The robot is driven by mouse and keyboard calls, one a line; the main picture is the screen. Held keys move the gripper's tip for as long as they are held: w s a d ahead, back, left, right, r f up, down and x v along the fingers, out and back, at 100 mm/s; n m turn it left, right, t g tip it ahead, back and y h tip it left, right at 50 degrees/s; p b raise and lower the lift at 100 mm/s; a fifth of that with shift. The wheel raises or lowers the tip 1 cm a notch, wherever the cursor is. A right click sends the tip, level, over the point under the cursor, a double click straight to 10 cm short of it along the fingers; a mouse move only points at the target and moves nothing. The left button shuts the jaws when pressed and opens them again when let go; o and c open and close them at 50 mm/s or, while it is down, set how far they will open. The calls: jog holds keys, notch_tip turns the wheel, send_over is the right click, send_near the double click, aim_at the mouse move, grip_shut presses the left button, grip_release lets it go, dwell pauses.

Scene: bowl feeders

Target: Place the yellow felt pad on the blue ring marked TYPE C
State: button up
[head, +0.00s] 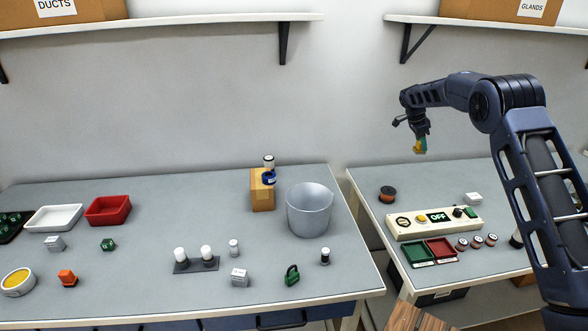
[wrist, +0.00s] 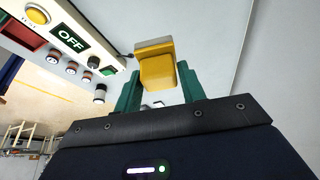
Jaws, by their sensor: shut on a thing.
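My gripper (head: 421,139) is raised above the right bench, in front of the wall. Its green fingers are shut on a yellow blocky piece, which I take to be the yellow felt pad (head: 419,149). In the wrist view the yellow piece (wrist: 157,68) sits between the fingertips of my gripper (wrist: 158,88). A small dark blue ring-like thing (head: 269,178) is at the top of a wooden block (head: 262,194) on the left bench, well to the left of my gripper. No TYPE C marking is readable on it.
A grey bucket (head: 309,212) stands right of the wooden block, and a white-capped jar (head: 269,160) is close behind. The right bench holds a control panel (head: 434,222) with an OFF display and red and green trays. A gap separates the benches.

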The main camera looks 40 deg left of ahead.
jog(key=s+a+r+n+t+y, duration=0.1)
jog(key=s+a+r+n, duration=0.15)
jog(key=s+a, duration=0.35)
jog(key=s+a+r+n, duration=0.2)
jog(key=s+a+n, duration=0.1)
jog(key=a, duration=0.5)
notch_tip(320, 180, up, 13)
jog(key=n+y, duration=0.6)
jog(key=n, duration=0.9)
send_over(269, 172)
jog(key=s+d, duration=0.1)
jog(key=shift+m, duration=0.25)
jog(key=f, duration=1.9)
jog(key=shift+s+d+f, duration=0.1)
jog(key=shift+s+f, duration=0.1)
jog(key=shift+f, duration=0.05)
jog(key=shift+f, duration=0.15)
jog(key=o, duration=1)
